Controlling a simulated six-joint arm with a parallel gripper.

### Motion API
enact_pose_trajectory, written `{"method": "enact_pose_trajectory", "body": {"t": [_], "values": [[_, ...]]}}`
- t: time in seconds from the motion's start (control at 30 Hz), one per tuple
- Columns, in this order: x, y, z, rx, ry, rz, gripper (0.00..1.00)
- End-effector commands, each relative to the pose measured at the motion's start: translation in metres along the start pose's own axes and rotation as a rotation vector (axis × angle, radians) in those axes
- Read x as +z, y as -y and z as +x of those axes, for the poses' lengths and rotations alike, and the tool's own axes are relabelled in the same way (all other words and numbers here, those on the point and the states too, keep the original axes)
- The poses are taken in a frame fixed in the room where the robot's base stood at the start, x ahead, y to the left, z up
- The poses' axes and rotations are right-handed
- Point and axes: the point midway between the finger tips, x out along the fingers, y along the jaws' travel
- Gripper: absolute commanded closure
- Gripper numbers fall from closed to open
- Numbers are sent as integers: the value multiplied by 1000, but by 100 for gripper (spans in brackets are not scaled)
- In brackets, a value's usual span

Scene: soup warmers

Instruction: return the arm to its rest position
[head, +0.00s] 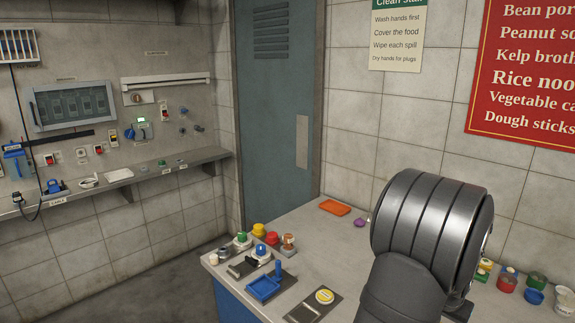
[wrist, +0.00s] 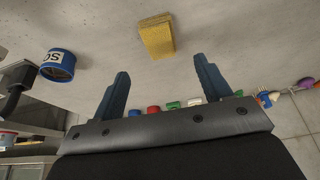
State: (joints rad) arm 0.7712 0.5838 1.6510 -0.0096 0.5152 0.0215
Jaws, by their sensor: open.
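My gripper (wrist: 160,92) shows in the wrist view with its two dark blue fingers spread wide apart. Nothing is between the fingers. A yellow sponge-like block (wrist: 157,36) lies on the grey surface beyond the fingertips, apart from them. In the head view my grey arm covers the right part of the counter, and the gripper's fingers are hidden there.
The counter (head: 326,240) holds a blue tray (head: 264,287), an orange tray (head: 335,207), a dark board with a yellow disc (head: 324,296) and several small jars. Coloured cups (head: 507,283) stand right of the arm. A blue can (wrist: 59,64) is left of the fingers. A wall shelf (head: 120,177) is at left.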

Motion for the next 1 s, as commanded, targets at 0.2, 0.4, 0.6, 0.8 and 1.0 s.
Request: {"method": "enact_pose_trajectory", "body": {"t": [0.2, 0.4, 0.6, 0.8, 1.0], "values": [[0, 0, 36, 0, 0, 0, 29], [0, 0, 68, -1, 0, 0, 29], [-4, 0, 88, -1, -7, 0, 29], [-18, -3, 48, 1, -6, 2, 29], [-9, -36, 23, 2, -5, 4, 29]]}}
